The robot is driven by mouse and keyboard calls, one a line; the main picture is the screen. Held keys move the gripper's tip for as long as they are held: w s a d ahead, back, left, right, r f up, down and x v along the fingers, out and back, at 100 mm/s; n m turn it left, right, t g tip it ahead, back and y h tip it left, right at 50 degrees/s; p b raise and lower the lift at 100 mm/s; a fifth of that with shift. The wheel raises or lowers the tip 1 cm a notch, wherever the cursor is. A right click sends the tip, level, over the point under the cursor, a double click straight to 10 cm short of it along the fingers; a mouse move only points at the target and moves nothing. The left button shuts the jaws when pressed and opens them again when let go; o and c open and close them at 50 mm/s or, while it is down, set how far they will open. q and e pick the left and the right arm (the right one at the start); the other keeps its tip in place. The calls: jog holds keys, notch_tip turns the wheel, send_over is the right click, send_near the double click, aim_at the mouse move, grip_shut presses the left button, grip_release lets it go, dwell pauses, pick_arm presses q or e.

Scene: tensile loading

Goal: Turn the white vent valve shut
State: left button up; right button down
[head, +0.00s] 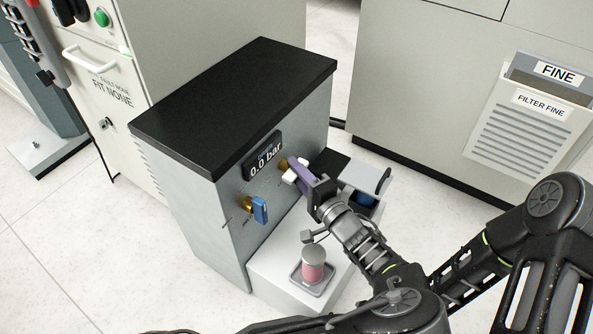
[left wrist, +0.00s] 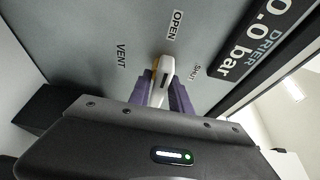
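The white vent valve (left wrist: 166,68) is on the grey front panel of the drier box, with the words VENT, OPEN and SHUT around it in the left wrist view. Its handle points towards OPEN. In the head view the white handle (head: 289,177) shows beside the purple fingers. My left gripper (head: 299,174) is at the valve, and its fingers (left wrist: 164,91) lie on both sides of the handle, close against it. The contact itself is partly hidden. My right gripper is not in view.
A blue valve handle (head: 260,210) sits lower left on the panel, below the 0.0 bar display (head: 263,156). A pink jar with a grey lid (head: 313,265) stands on the white ledge (head: 269,278) below. A grey open-lidded container (head: 365,176) is right of the gripper.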

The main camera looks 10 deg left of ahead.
pick_arm(q)
grip_shut()
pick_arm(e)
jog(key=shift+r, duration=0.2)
